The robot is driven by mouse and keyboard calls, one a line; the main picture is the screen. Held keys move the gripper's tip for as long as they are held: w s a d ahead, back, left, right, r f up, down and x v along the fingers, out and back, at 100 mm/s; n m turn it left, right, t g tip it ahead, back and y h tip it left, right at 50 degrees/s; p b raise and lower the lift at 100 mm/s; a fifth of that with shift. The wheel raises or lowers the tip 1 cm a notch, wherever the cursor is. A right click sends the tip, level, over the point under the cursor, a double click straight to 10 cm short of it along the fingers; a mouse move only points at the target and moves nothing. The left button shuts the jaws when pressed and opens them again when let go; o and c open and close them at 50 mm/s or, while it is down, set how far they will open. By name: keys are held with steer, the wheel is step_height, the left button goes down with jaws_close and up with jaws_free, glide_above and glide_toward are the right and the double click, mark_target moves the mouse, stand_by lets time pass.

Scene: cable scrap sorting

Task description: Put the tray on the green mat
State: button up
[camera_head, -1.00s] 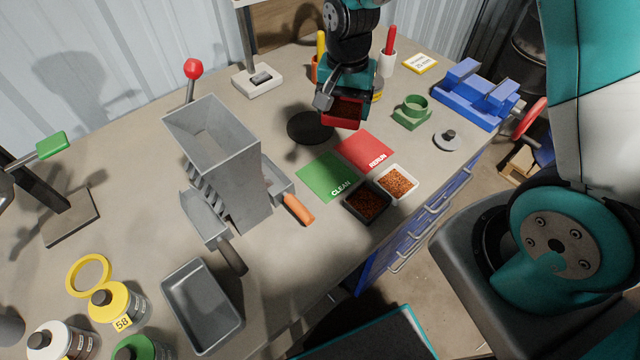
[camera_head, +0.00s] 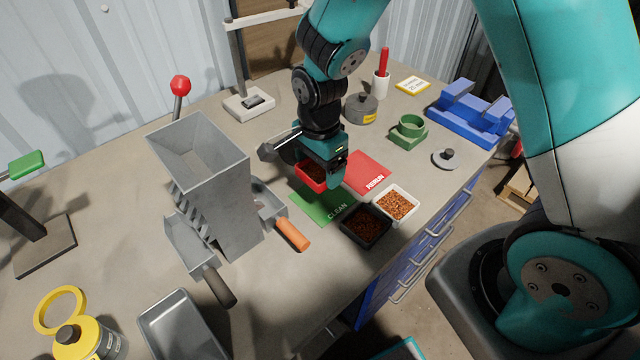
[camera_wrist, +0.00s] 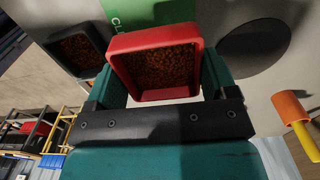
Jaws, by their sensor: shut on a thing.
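My gripper (camera_head: 322,165) is shut on a red tray (camera_head: 310,176) filled with brown-orange granules. In the wrist view the red tray (camera_wrist: 193,33) sits between the two fingers. The green mat (camera_head: 318,207), marked CLEAN, lies on the bench, and the tray is over or near its far edge. I cannot tell how high the tray is above the bench. In the wrist view the green mat (camera_wrist: 150,12) shows just beyond the tray. The red mat (camera_head: 368,172), marked RERUN, lies to the right of the green one, partly hidden by my gripper.
A black tray (camera_head: 365,226) and a white tray (camera_head: 396,204), both holding granules, stand in front of the mats. A grey lidded pot (camera_head: 361,108) is behind.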

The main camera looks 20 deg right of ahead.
mark_target(320, 196)
steer(key=shift+f, duration=3.1)
steer(key=shift+f, duration=0.15)
steer(key=o, duration=0.9)
step_height(320, 196, up, 12)
steer(key=shift+f+b, duration=0.25)
steer(key=shift+b, duration=0.2)
steer(key=shift+s+a+r+n, duration=0.1)
steer(key=shift+s+r+n, duration=0.15)
steer(key=shift+r, duration=0.3)
steer(key=shift+s+a+r+n, duration=0.1)
steer(key=shift+s+r+n, duration=0.05)
steer(key=shift+r+n, duration=0.3)
steer(key=s+a+r+n+y, duration=0.2)
steer(key=s+r+n, duration=0.4)
steer(key=s+n, duration=0.3)
steer(key=s+a+r+n+y, duration=0.2)
steer(key=s+r+n, duration=0.4)
steer(key=n, duration=0.5)
steer(key=s, duration=0.2)
steer(key=shift+s+r, duration=0.3)
steer(key=shift+s, duration=0.1)
